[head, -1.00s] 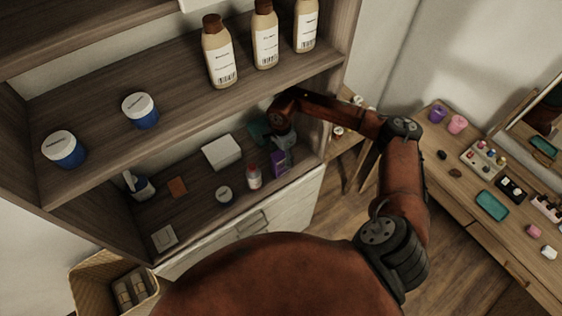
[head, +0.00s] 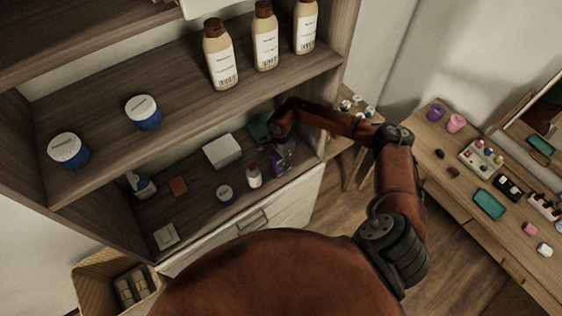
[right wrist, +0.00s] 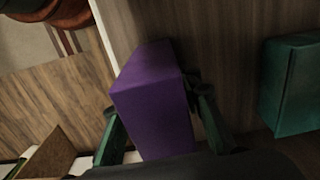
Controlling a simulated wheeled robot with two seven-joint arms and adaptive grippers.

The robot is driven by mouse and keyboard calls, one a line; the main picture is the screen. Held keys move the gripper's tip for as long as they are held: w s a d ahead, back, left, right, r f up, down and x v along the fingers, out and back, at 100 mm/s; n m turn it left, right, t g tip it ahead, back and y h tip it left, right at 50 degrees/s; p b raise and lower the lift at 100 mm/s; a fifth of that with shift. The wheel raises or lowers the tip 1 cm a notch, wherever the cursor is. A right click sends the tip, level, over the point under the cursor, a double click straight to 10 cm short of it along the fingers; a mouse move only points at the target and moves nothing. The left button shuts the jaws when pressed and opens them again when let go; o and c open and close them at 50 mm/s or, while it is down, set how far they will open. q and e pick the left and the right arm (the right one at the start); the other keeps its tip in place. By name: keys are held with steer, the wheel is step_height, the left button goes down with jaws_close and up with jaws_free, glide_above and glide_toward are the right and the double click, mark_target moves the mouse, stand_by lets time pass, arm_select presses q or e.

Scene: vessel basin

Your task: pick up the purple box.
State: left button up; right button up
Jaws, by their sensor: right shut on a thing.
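The purple box (head: 276,164) stands on the lower shelf near its right end, partly hidden by my right gripper (head: 283,151). In the right wrist view the purple box (right wrist: 152,98) sits between the two fingers of my right gripper (right wrist: 155,112), one finger on each side. The right gripper is shut on it. Whether the box is lifted off the shelf I cannot tell. My left gripper is not in view.
A teal box (right wrist: 291,88) stands close by, also seen behind my gripper (head: 260,127). The upper shelf overhangs.

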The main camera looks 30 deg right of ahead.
steer(key=c, duration=0.5)
steer(key=shift+r, duration=0.15)
